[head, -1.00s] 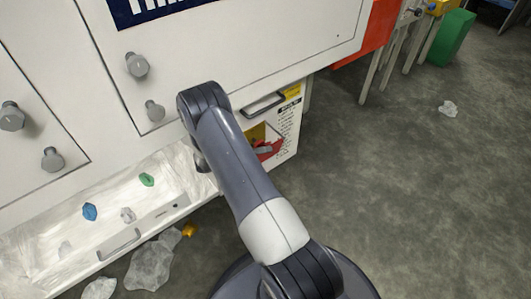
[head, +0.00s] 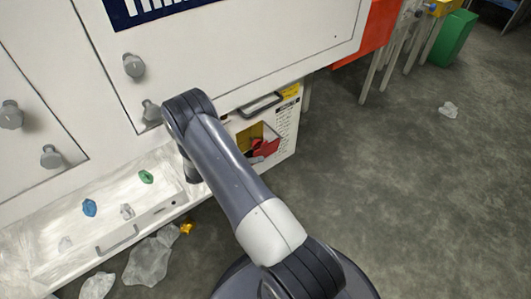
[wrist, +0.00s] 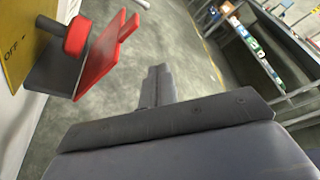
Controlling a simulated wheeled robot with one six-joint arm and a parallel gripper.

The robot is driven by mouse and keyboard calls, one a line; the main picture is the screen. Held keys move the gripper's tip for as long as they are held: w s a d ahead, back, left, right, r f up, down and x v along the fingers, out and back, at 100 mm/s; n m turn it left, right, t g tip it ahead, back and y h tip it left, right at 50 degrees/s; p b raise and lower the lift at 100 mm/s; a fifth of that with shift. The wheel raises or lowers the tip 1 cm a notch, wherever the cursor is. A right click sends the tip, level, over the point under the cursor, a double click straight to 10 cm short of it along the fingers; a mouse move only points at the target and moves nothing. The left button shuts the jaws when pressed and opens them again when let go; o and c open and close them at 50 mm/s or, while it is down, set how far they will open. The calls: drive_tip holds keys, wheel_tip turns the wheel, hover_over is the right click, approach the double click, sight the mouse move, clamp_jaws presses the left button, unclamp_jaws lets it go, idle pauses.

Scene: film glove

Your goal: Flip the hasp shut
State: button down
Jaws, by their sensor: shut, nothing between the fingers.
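The red hasp (wrist: 107,55) stands out from a panel at the left of the wrist view, as a flat plate with a raised tab. A red knob (wrist: 78,36) sits beside it, over a yellow plate (wrist: 18,40) marked OFF. In the head view the hasp (head: 264,146) shows small and red on the white cabinet, just right of my arm. My gripper (wrist: 157,72) is shut and empty. Its fingers point ahead, to the right of the hasp and apart from it in the picture. In the head view my arm hides the fingertips.
The white cabinet (head: 230,55) has grey knobs and a dark handle (head: 260,105) above the hasp. A plastic-lined tray (head: 65,215) holds small coloured scraps at lower left. Crumpled plastic (head: 150,262) lies on the floor. The floor at right (head: 400,190) is mostly clear.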

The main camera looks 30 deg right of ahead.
sight(260, 149)
drive_tip(key=v, duration=0.5)
drive_tip(key=shift+w+a+f+p, duration=0.2)
drive_tip(key=shift+w+a+p, duration=0.05)
drive_tip(key=shift+a+p, duration=0.1)
drive_tip(key=shift+d, duration=0.1)
drive_tip(key=shift+w+d+r+b, duration=0.1)
drive_tip(key=shift+w+d+b, duration=0.2)
drive_tip(key=shift+d, duration=1.25)
drive_tip(key=shift+w+d+f+b, duration=0.1)
drive_tip(key=shift+d+b, duration=0.3)
drive_tip(key=shift+d, duration=1.15)
drive_tip(key=shift+w+d+r+b, duration=0.1)
drive_tip(key=shift+w+d+b, duration=0.2)
drive_tip(key=shift+d, duration=1.2)
drive_tip(key=shift+s, duration=0.1)
